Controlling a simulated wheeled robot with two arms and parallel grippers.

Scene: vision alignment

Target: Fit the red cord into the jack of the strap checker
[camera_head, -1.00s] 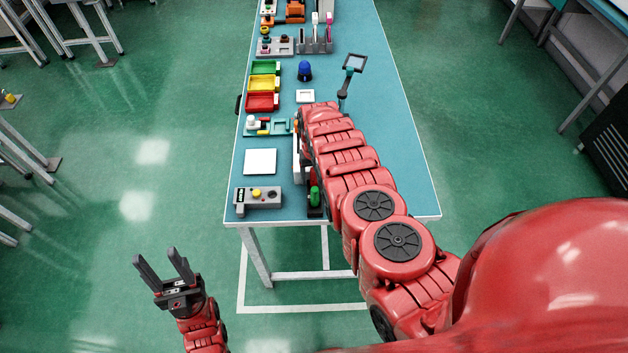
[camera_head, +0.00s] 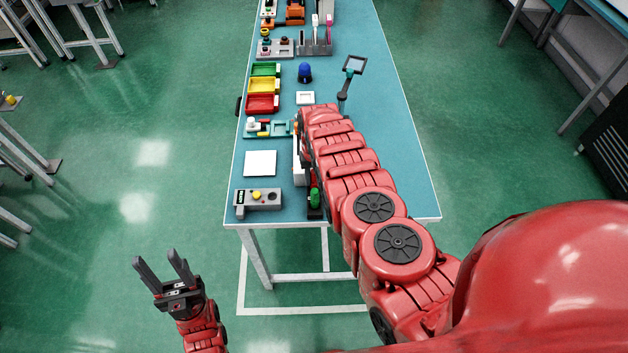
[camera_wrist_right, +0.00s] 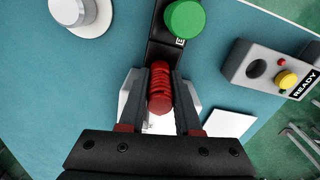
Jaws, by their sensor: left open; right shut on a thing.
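The strap checker (camera_head: 262,199) is a grey box with a yellow button at the table's near left corner. In the right wrist view, the checker (camera_wrist_right: 268,80) is at the right with a READY label and a dark round hole, likely the jack (camera_wrist_right: 256,68). My right gripper (camera_wrist_right: 160,80) is shut on the red coiled cord (camera_wrist_right: 159,88), to the left of the checker there. Its plug end is not clearly visible. In the head view my right arm hides the held cord. My left gripper (camera_head: 163,270) is open and empty, off the table's near left side.
A black stand with a green knob (camera_head: 314,197) is right of the checker; the green knob (camera_wrist_right: 185,19) is ahead of my right fingers. A white square plate (camera_head: 260,163) lies behind the checker. Coloured bins (camera_head: 262,103) stand farther back. The table's right side (camera_head: 405,150) is clear.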

